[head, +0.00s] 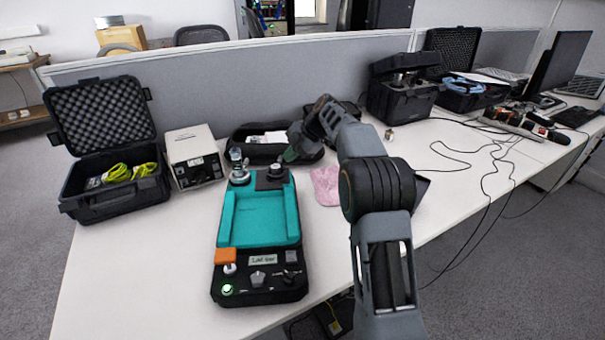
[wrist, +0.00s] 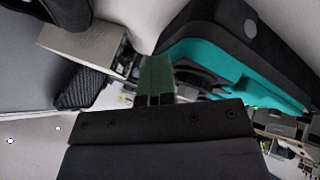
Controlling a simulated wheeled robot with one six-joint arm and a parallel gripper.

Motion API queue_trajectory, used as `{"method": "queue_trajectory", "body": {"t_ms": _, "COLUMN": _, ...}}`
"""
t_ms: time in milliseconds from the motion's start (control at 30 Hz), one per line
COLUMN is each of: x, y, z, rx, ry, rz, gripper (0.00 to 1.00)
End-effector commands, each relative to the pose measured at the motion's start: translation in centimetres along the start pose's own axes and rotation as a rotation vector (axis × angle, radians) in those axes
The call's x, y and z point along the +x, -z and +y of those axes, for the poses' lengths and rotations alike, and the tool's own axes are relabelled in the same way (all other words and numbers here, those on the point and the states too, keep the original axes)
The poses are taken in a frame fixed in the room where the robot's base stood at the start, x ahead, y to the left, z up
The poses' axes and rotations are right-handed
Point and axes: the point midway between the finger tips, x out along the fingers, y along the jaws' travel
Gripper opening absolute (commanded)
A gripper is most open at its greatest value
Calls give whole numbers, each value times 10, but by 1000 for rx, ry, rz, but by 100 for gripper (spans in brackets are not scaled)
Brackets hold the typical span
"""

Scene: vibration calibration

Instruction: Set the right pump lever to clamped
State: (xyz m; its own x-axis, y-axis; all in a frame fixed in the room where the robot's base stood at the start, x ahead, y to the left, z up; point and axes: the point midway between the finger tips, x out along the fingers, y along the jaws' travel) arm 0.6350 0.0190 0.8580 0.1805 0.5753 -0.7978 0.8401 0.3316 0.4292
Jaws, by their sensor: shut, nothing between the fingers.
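A teal and black device (head: 262,215) lies on the white table, left of my arm. Its back edge carries a metal fitting (head: 239,172) on the left and a dark knob-like fitting (head: 277,171) on the right. I cannot tell for sure which part is the right pump lever, nor its setting. My gripper (head: 289,156) is shut and empty, just behind and above the right fitting. In the wrist view the green fingers (wrist: 155,80) are together beside the device's teal body (wrist: 205,48). Whether they touch the fitting is unclear.
An open black case with yellow cable (head: 115,190) and a white box instrument (head: 193,158) stand left. A black pouch (head: 262,145) lies behind the gripper, and a pink cloth (head: 326,186) right of the device. A grey partition (head: 240,88) runs behind.

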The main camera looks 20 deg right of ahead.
Motion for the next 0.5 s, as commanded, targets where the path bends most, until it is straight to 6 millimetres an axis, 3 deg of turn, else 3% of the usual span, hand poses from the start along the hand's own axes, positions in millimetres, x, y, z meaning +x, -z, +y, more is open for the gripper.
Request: {"method": "queue_trajectory", "body": {"t_ms": 500, "x": 0, "y": -4, "z": -6, "rx": 1, "ry": 3, "rz": 9, "gripper": 0}}
